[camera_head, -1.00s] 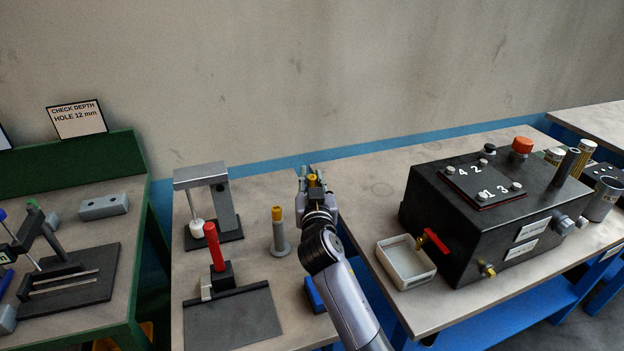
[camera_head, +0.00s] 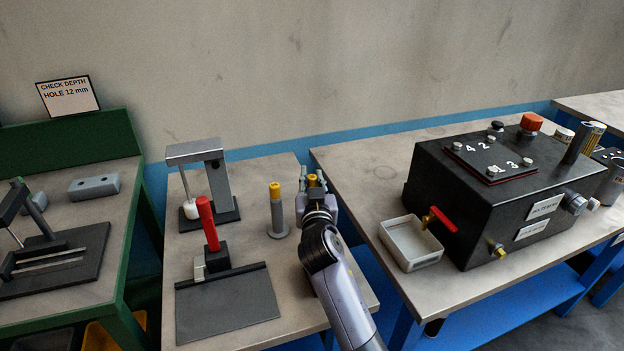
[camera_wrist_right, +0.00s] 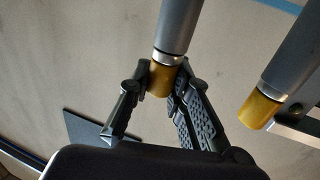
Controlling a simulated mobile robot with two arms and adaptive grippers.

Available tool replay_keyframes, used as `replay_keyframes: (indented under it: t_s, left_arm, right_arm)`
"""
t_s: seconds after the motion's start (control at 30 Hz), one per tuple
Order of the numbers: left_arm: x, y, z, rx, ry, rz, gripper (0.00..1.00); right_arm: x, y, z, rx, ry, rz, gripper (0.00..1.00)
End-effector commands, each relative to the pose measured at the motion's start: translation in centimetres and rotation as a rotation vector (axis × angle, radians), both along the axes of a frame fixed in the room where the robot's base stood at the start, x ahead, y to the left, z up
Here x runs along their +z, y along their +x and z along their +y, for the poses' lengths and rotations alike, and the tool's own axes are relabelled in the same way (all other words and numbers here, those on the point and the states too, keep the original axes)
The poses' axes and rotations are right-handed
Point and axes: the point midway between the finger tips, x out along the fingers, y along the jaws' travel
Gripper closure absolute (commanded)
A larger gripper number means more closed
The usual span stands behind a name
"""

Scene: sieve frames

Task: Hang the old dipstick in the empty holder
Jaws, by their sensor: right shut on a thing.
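My right gripper (camera_head: 314,181) is over the middle table, right of a grey stand (camera_head: 277,212) with a round foot and a yellow-capped dipstick (camera_head: 275,190) in it. The right gripper also shows in the right wrist view (camera_wrist_right: 158,92). It is shut on a yellow cap (camera_wrist_right: 161,79), which I take as the old dipstick's. This cap meets the end of a grey tube (camera_wrist_right: 179,28); I cannot tell how deep the dipstick sits in it. The other yellow cap (camera_wrist_right: 259,109) is beside it, apart from the fingers. My left gripper is not in view.
A red-handled fixture (camera_head: 208,225) and a grey press-like stand (camera_head: 217,170) are left of the gripper. A black box (camera_head: 470,215) with a red lever (camera_head: 442,217) and a white tray (camera_head: 408,243) stand on the right table. A gap separates the tables.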

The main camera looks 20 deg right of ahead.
Motion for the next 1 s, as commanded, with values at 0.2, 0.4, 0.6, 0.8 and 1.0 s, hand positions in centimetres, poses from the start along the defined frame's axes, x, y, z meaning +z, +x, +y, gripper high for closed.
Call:
replay_keyframes:
  t_s: [0.2,0.4,0.6,0.8,1.0]
  left_arm:
    - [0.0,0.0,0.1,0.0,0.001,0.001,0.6]
    - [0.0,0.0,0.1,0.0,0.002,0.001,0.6]
    - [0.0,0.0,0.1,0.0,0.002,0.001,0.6]
    - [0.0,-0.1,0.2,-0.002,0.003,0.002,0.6]
    - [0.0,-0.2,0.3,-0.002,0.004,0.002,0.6]
  right_arm:
    - [0.1,0.0,0.0,0.0,0.0,0.0,1.0]
    - [0.1,0.0,0.0,0.0,0.0,-0.001,0.68]
    - [0.1,0.0,0.0,0.0,0.0,-0.001,0.58]
    - [0.0,0.0,0.0,0.0,-0.001,0.0,0.58]
    - [-0.1,-1.5,0.4,0.001,0.001,0.001,0.58]
